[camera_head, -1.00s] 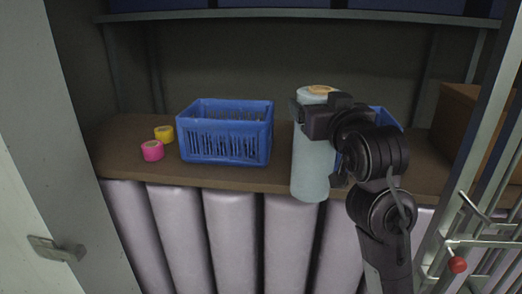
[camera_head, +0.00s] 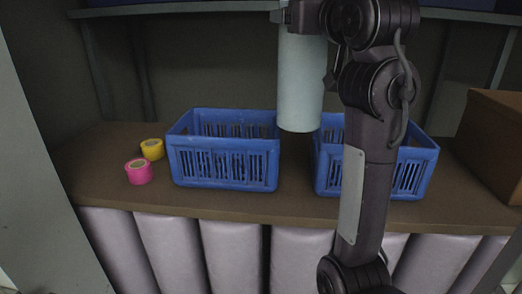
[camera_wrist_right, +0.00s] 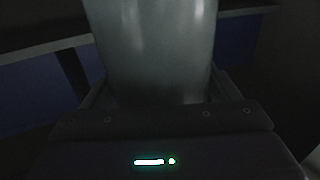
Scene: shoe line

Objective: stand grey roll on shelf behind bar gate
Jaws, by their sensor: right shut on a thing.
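The grey roll (camera_head: 301,85) hangs upright in the head view, its lower end above the gap between two blue baskets. My right gripper (camera_head: 290,14) is shut on its upper part at the top edge of the picture. The roll's top end is out of view. In the right wrist view the roll (camera_wrist_right: 150,50) fills the space between the fingers. The brown shelf (camera_head: 225,203) lies below, with the roll apart from it. The bar gate is not visible in the head view now. My left gripper is not in view.
A left blue basket (camera_head: 222,168) and a right blue basket (camera_head: 412,172) stand on the shelf, the right one partly behind my arm. A pink tape roll (camera_head: 138,172) and a yellow one (camera_head: 152,149) lie at the left. A brown box (camera_head: 493,140) is at the right.

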